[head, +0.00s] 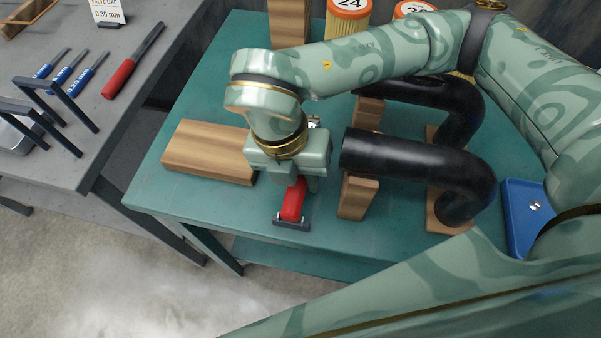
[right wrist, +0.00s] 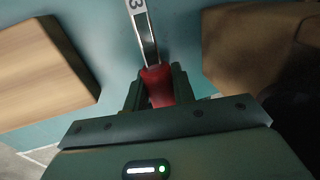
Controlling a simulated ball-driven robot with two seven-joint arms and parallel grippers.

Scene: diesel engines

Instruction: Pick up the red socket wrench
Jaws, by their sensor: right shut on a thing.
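The red socket wrench shows its red handle (head: 293,203) under my right gripper (head: 300,184) in the head view. The handle's lower end is at a small dark bracket (head: 291,222) on the teal table. In the right wrist view my right gripper (right wrist: 158,92) is shut on the red handle (right wrist: 157,76), with a finger on each side. My left gripper is not in view.
A wooden block (head: 205,150) lies left of the gripper. Thick black pipes (head: 400,157) rest on wooden blocks to the right. Numbered filters (head: 348,22) stand at the back. A grey bench (head: 60,150) holds blue-handled tools and another red-handled tool (head: 118,80).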

